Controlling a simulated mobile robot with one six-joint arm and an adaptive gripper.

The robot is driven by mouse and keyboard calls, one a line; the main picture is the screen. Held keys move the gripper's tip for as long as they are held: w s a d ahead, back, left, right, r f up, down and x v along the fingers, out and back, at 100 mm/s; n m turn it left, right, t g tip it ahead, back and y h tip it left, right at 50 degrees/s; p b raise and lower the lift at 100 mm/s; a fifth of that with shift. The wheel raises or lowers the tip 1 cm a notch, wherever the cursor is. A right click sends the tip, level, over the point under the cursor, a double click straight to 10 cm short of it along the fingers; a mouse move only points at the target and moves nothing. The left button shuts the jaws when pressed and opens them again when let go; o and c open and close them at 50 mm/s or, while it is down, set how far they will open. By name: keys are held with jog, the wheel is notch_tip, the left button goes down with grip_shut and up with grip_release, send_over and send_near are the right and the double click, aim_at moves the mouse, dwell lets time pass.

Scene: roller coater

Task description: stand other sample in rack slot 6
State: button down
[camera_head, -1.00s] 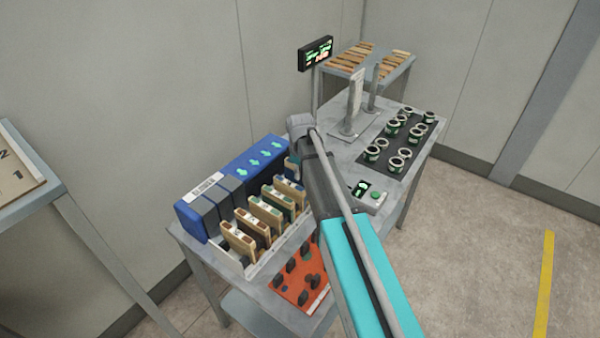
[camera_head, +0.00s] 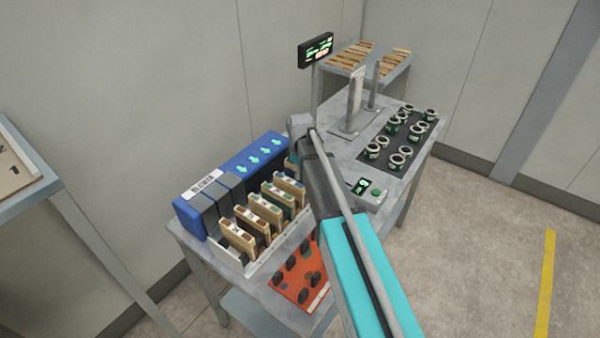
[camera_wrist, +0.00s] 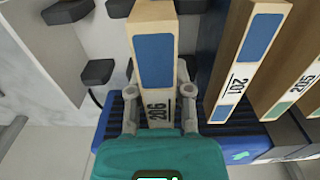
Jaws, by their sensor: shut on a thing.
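My gripper (camera_wrist: 158,108) is shut on a wooden sample marked 206 (camera_wrist: 153,60), which has a blue patch on its face. Sample 201 (camera_wrist: 251,50), also with a blue patch, stands to its right in the wrist view. Sample 205 (camera_wrist: 295,85), with a green patch, is further right. In the head view several samples (camera_head: 268,212) stand in a row in the pale rack (camera_head: 256,268). There my arm hides the jaws and most of the held sample. I cannot read slot numbers or tell whether sample 206 is seated.
A blue unit (camera_head: 245,165) with green arrows stands behind the rack. An orange tray (camera_head: 290,290) with dark knobs lies in front. Green-banded jars (camera_head: 398,158) stand on a dark mat to the right. Black pegs (camera_wrist: 97,72) show left of the held sample in the wrist view.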

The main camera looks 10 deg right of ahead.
jog(key=shift+f+b, duration=0.55)
jog(key=shift+f, duration=0.15)
jog(key=shift+f, duration=0.2)
jog(key=shift+c, duration=2.2)
grip_release()
jog(key=o, duration=0.4)
notch_tip(320, 180, up, 8)
jog(key=p, duration=0.7)
jog(key=shift+p, duration=0.3)
